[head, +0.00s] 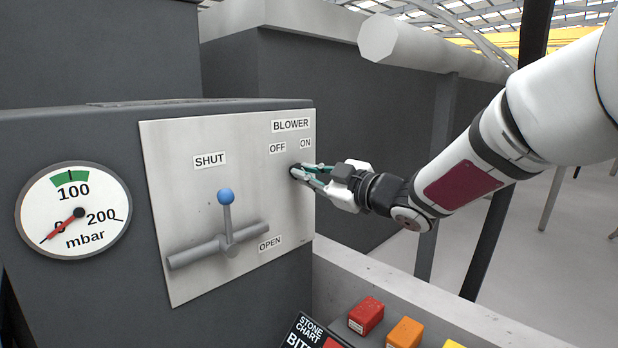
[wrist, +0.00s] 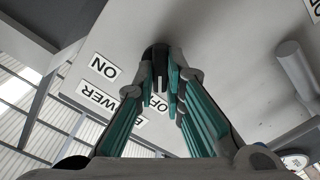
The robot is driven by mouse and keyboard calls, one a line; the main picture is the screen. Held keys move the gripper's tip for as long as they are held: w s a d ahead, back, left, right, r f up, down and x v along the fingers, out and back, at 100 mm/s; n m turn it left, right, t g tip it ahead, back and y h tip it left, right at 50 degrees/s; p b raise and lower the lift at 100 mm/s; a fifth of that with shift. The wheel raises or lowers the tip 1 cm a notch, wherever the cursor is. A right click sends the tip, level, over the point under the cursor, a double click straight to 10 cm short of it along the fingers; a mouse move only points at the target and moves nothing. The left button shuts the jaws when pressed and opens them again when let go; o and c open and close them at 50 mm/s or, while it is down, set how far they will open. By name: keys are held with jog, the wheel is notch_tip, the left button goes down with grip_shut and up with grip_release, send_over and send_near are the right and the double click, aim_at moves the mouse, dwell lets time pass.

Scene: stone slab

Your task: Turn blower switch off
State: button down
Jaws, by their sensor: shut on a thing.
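The blower switch (head: 294,171) is a small dark round knob on the metal panel, below the OFF label (head: 278,148) and ON label (head: 306,143). My gripper (head: 307,173) reaches it from the right and is shut on it. In the wrist view the black knob (wrist: 160,57) sits between the fingertips, with a pale line pointing roughly toward the OFF label (wrist: 156,103), which the fingers partly hide. The ON label (wrist: 103,66) is clear to its left. In the head view the fingertips cover much of the knob.
A blue-tipped lever (head: 226,197) stands upright between SHUT and OPEN labels left of the switch. A pressure gauge (head: 73,211) is further left. Red (head: 366,316) and orange (head: 405,333) blocks lie on the ledge below. Free room lies right of the panel.

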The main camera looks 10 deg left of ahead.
dwell(0.3)
jog(key=c, duration=1.7)
grip_release()
jog(key=shift+o, duration=0.2)
jog(key=shift+d, duration=0.1)
jog(key=v, duration=1.2)
